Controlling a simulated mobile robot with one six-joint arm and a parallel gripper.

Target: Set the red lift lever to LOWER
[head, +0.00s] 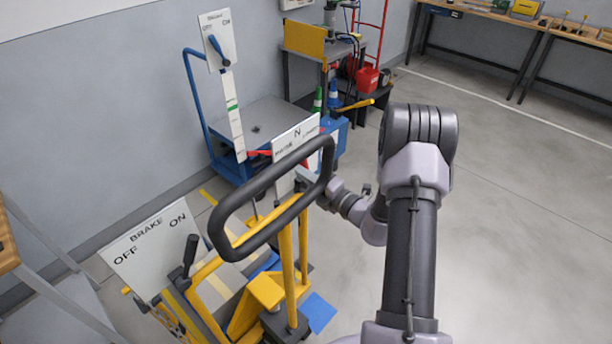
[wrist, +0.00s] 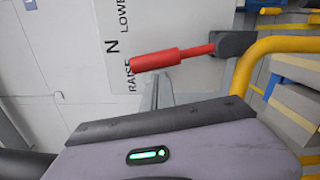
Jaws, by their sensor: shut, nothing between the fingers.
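The red lift lever (wrist: 168,58) shows in the wrist view, its dark pivot arm (wrist: 234,43) at its right. Behind it is a white plate (wrist: 85,50) marked RAISE, N and LOWER, turned sideways. The lever's free end appears between N and RAISE; I cannot tell its exact setting. My gripper (wrist: 157,83) is shut and empty, just below the lever in the picture, on the RAISE side; whether they touch is unclear. In the head view the lever (head: 259,153) shows only in part, left of the plate (head: 297,134). The handle loop partly hides my gripper there.
A black handle loop (head: 235,200) on yellow posts (head: 288,262) stands close to my arm. A BRAKE plate (head: 150,243) with a black lever (head: 190,252) is at lower left. A blue cart (head: 262,118) stands behind. Floor at the right is clear.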

